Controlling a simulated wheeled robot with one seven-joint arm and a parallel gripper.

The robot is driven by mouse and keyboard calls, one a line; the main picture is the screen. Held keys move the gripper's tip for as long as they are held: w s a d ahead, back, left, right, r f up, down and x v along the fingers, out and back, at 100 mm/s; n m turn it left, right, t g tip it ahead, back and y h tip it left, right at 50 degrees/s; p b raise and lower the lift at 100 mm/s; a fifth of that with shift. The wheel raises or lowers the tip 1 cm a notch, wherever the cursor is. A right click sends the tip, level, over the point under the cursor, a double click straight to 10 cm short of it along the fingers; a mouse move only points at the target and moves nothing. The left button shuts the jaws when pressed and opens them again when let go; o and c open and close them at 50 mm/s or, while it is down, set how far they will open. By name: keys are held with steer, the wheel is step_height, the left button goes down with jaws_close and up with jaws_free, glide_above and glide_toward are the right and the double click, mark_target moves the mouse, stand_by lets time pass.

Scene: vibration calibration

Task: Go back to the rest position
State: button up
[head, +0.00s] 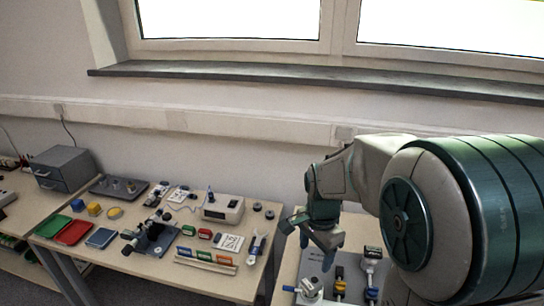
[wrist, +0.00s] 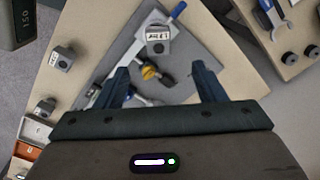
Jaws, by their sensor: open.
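My gripper (wrist: 162,84) shows in the wrist view with its two dark fingers spread wide apart and nothing between the tips. It is above a grey plate (wrist: 203,57) that bears a small labelled grey block (wrist: 158,36), a yellow-and-black part (wrist: 151,72) and a blue-handled lever (wrist: 178,10). In the head view my gripper (head: 317,245) hangs at the end of my bent green and grey arm, over the right table. Whether the fingers touch anything below is hard to tell.
A wall and window sill (head: 250,79) stand behind. My arm hides much of the right side.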

steer(key=s+r+n+t+p, duration=0.1)
steer(key=s+r+n, duration=0.5)
steer(key=s+n, duration=0.6)
steer(key=shift+s+d+r+t, duration=0.15)
steer(key=shift+s+r+t, duration=0.05)
steer(key=shift+s+t, duration=0.5)
